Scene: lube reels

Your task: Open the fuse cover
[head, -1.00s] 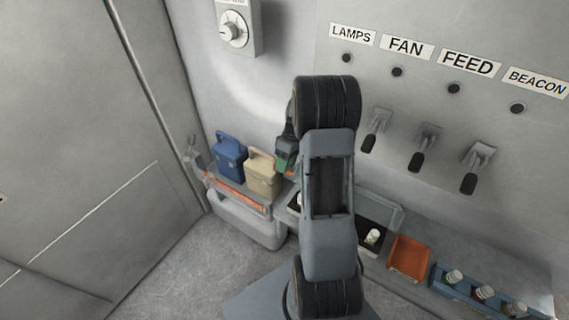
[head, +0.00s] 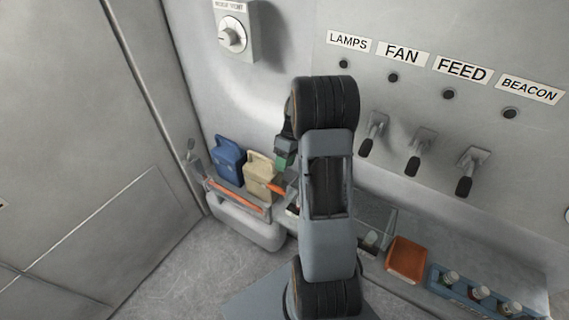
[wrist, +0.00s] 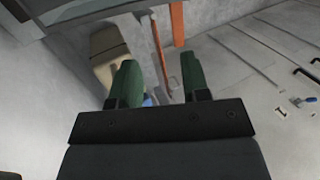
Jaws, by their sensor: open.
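In the head view a clear-walled box or cover (head: 377,217) shows just right of my arm, on the ledge below the switches. I take it for the fuse cover; my arm hides its left part, and I cannot tell how far it is raised. My gripper (head: 283,158) is partly hidden behind my arm, left of that cover and near the cream jug. In the wrist view my gripper (wrist: 160,82) has its two green fingers apart with nothing held between them. I cannot make out the cover for sure in the wrist view.
A cream jug (head: 259,175) and a blue jug (head: 228,160) stand on a low shelf with an orange front strip (head: 238,195). Switch levers (head: 420,150) stick out above.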

